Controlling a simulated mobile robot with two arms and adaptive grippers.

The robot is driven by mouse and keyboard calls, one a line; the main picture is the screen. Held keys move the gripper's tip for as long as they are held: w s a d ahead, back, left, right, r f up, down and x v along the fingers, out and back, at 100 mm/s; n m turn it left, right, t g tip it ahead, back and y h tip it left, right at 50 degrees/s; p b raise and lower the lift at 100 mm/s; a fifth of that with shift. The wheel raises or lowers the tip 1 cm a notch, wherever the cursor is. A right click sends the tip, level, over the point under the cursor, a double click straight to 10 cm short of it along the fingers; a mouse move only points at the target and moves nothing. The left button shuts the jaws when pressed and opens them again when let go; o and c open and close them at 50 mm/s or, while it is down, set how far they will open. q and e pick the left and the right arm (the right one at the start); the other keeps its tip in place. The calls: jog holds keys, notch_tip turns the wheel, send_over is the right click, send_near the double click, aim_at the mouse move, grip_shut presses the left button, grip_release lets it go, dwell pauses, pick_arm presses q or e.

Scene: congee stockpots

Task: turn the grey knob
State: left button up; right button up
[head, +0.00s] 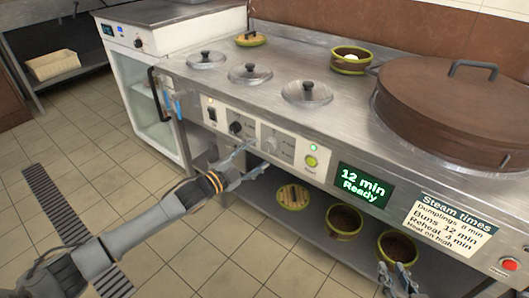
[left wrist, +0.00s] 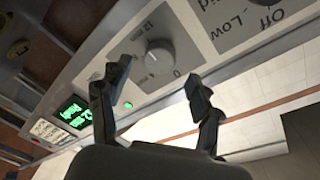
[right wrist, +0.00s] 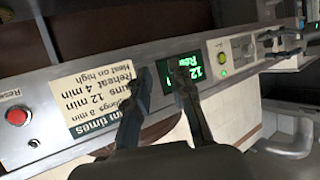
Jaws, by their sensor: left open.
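The grey knob (head: 271,144) is a round dial on the light panel of the steel counter front. In the left wrist view the grey knob (left wrist: 158,58) shows ahead, between and just beyond my fingertips, on a plate with a 0 and a 12 min mark. My left gripper (head: 250,162) is open and empty in front of the panel; its fingers (left wrist: 160,75) appear apart from the knob. My right gripper (head: 396,275) is low at the bottom of the head view. In the right wrist view its fingers (right wrist: 164,78) are spread and empty, facing the steam times sign (right wrist: 85,103).
A black knob (head: 236,128) sits left of the grey one. A green button (head: 311,162) and a "12 min Ready" display (head: 362,187) are to the right. A red button (head: 510,264) is far right. Bowls (head: 344,222) stand on the shelf below.

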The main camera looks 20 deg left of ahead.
aim_at(268, 147)
pick_arm(q)
jog(key=shift+b+x, duration=0.35)
jog(key=shift+x, duration=1.6)
pick_arm(e)
jog(key=r+t, duration=0.1)
jog(key=w+r, duration=0.1)
jog(key=a+r+t, duration=0.1)
jog(key=r, duration=0.1)
jog(key=shift+w+t+y, duration=0.3)
jog(key=shift+w+y, duration=0.1)
